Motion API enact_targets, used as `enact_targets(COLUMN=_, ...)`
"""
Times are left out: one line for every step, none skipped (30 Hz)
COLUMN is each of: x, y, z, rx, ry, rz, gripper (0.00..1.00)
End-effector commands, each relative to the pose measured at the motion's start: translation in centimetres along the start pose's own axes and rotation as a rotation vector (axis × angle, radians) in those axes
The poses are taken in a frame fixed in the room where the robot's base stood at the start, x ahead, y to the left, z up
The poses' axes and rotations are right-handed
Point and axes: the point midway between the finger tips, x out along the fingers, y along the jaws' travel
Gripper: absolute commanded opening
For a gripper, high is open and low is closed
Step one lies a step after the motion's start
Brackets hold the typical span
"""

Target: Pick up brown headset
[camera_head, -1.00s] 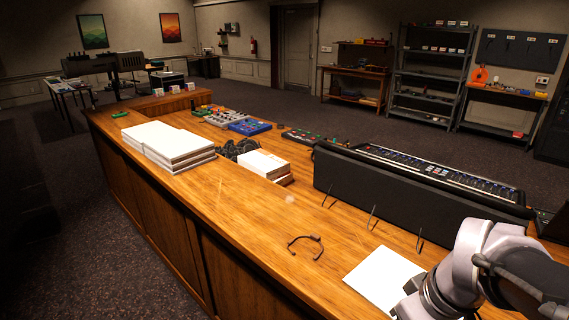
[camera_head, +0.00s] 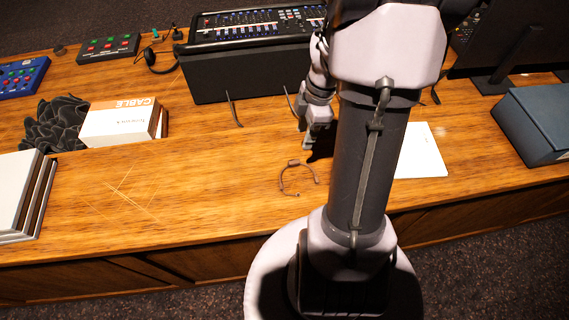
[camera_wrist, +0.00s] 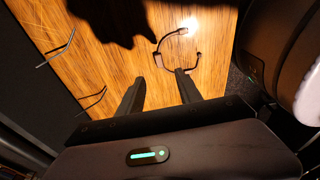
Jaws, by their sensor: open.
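The brown headset (camera_head: 299,178) lies on the wooden desk as a thin open band, near the desk's front edge and just left of my arm in the head view. In the wrist view the headset (camera_wrist: 157,50) lies on the desk beyond my fingertips, with one end close to the right finger. My gripper (camera_wrist: 162,87) is open and empty, with its two dark fingers apart. In the head view my gripper (camera_head: 314,142) is above the desk, a little behind the headset, and partly hidden by my arm.
A CABLE box (camera_head: 120,122) and dark foam (camera_head: 55,125) lie left. A mixing console (camera_head: 255,32) stands behind, with thin wire stands (camera_head: 233,109) before it. White paper (camera_head: 421,152) and a blue box (camera_head: 538,122) lie right. Desk left of the headset is clear.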

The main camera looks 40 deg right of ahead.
Motion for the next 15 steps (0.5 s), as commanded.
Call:
enact_targets(x=2.0, y=-0.1, z=0.0, rx=-0.001, ry=0.001, rz=-0.006, gripper=0.42)
enact_targets(x=2.9, y=-0.1, z=0.0, rx=-0.001, ry=0.001, rz=-0.005, gripper=0.42)
enact_targets(x=4.0, y=-0.1, z=0.0, rx=-0.001, ry=0.001, rz=-0.004, gripper=0.42)
enact_targets(x=4.8, y=-0.1, z=0.0, rx=0.000, ry=0.001, rz=-0.004, gripper=0.42)
enact_targets(x=5.4, y=-0.1, z=0.0, rx=0.000, ry=0.001, rz=-0.004, gripper=0.42)
enact_targets(x=6.1, y=-0.1, z=0.0, rx=0.001, ry=0.001, rz=-0.002, gripper=0.42)
enact_targets(x=6.5, y=-0.1, z=0.0, rx=0.001, ry=0.001, rz=-0.003, gripper=0.42)
enact_targets(x=6.9, y=0.0, z=0.0, rx=0.000, ry=0.000, rz=-0.002, gripper=0.42)
enact_targets(x=7.2, y=0.0, z=-0.1, rx=0.000, ry=0.000, rz=-0.001, gripper=0.42)
enact_targets(x=7.5, y=0.0, z=-0.1, rx=0.001, ry=0.001, rz=-0.001, gripper=0.42)
enact_targets(x=7.9, y=0.0, z=-0.1, rx=0.001, ry=0.000, rz=-0.001, gripper=0.42)
enact_targets(x=8.7, y=0.0, z=-0.1, rx=0.000, ry=0.000, rz=-0.003, gripper=0.42)
enact_targets(x=9.4, y=0.0, z=-0.2, rx=0.000, ry=0.000, rz=-0.003, gripper=0.42)
enact_targets(x=10.1, y=0.0, z=-0.2, rx=0.000, ry=0.000, rz=-0.004, gripper=0.42)
enact_targets(x=10.9, y=0.1, z=-0.3, rx=0.001, ry=0.000, rz=-0.003, gripper=0.42)
